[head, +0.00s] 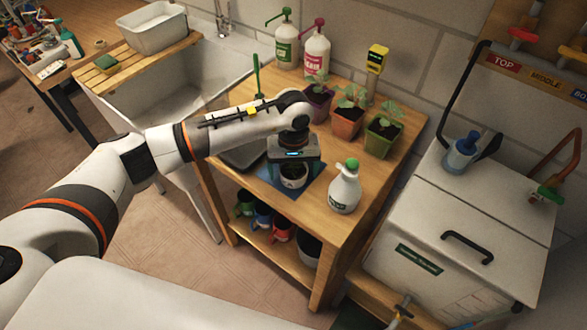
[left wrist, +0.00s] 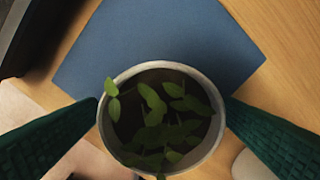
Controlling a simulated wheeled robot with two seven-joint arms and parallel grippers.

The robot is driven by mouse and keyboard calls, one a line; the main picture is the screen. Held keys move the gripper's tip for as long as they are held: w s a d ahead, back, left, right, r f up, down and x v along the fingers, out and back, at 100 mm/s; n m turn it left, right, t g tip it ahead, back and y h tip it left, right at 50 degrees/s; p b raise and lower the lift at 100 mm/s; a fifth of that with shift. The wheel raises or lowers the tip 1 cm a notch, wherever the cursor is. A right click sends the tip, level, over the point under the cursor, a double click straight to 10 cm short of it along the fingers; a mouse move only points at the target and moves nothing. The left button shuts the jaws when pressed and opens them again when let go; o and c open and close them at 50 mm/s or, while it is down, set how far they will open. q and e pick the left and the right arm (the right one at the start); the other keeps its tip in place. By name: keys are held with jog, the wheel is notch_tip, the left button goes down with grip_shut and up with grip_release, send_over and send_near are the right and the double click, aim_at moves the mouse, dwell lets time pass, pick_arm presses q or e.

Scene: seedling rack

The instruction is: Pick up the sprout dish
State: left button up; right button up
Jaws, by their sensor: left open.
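The sprout dish is a round pale pot of dark soil with small green leaves. In the head view the dish (head: 293,182) is on a blue mat (head: 313,188) on the wooden bench, under my left gripper (head: 293,168). In the left wrist view the dish (left wrist: 104,128) fills the lower middle, seen from above. My left gripper (left wrist: 163,108) is open and points down, with one dark green finger on each side of the dish. The fingertips are close to its rim; I cannot tell whether they touch it. My right gripper is not in view.
Several potted seedlings, such as the orange pot (head: 347,124), stand behind. A dark tray (head: 243,157) lies left of the mat. A white lidded bin (head: 450,225) stands to the right.

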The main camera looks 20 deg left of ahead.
pick_arm(q)
jog(key=shift+w+f, duration=0.1)
jog(key=shift+f, duration=0.05)
jog(key=c, duration=1.2)
